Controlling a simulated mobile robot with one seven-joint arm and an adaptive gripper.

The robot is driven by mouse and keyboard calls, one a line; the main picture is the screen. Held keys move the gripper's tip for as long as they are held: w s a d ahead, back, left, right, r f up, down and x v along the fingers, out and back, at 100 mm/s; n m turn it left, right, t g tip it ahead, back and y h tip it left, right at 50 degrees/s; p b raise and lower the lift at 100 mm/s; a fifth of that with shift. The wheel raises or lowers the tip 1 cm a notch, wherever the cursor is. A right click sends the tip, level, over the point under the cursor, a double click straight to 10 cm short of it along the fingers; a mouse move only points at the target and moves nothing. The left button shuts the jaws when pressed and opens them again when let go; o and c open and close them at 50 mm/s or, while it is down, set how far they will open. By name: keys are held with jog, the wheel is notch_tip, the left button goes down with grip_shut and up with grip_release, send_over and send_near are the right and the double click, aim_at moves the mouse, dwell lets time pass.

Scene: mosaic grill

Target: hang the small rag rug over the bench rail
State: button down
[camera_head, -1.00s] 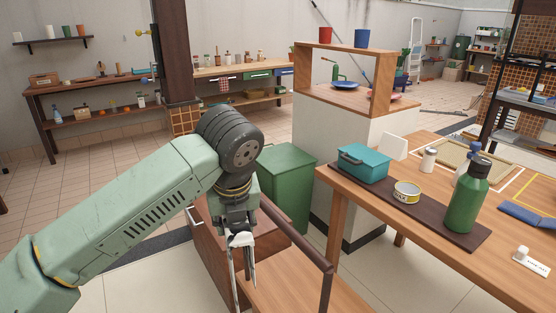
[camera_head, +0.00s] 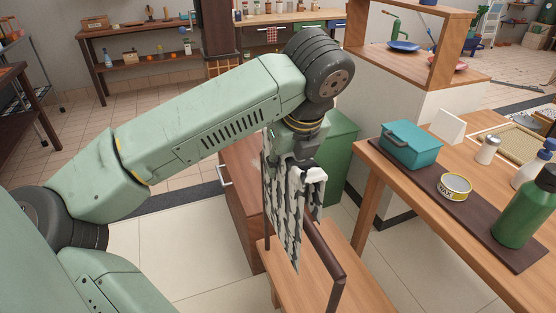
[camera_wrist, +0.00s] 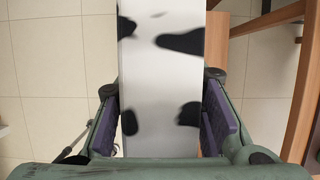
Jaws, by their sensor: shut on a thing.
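The small rag rug (camera_head: 283,215), white with black patches, hangs down from my gripper (camera_head: 302,163) in the head view. Its long face hangs on the left and a shorter part shows on the right. The dark bench rail (camera_head: 325,248) comes out from behind the rug toward the front. I cannot tell whether the rug touches the rail or lies over it. In the wrist view my gripper's purple pads stand either side of the rug (camera_wrist: 162,80), and the grip itself is partly hidden. The wooden bench seat (camera_head: 300,285) lies below the rail.
A table at the right holds a teal box (camera_head: 411,146), a wax tin (camera_head: 455,186) and a green bottle (camera_head: 527,210). A green bin (camera_head: 340,150) and a wooden drawer unit (camera_head: 238,205) stand behind the bench. The tiled floor on the left is clear.

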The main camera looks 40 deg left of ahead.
jog(key=shift+w+d+r+p, duration=0.15)
jog(key=shift+w+d+p, duration=0.25)
jog(key=shift+w, duration=0.3)
jog(key=shift+s+f+b, duration=0.1)
jog(key=shift+f+b, duration=1.75)
jog(key=shift+f, duration=3.45)
notch_tip(320, 180, down, 3)
jog(key=b, duration=0.3)
jog(key=shift+r, duration=0.2)
jog(key=c, duration=1)
grip_release()
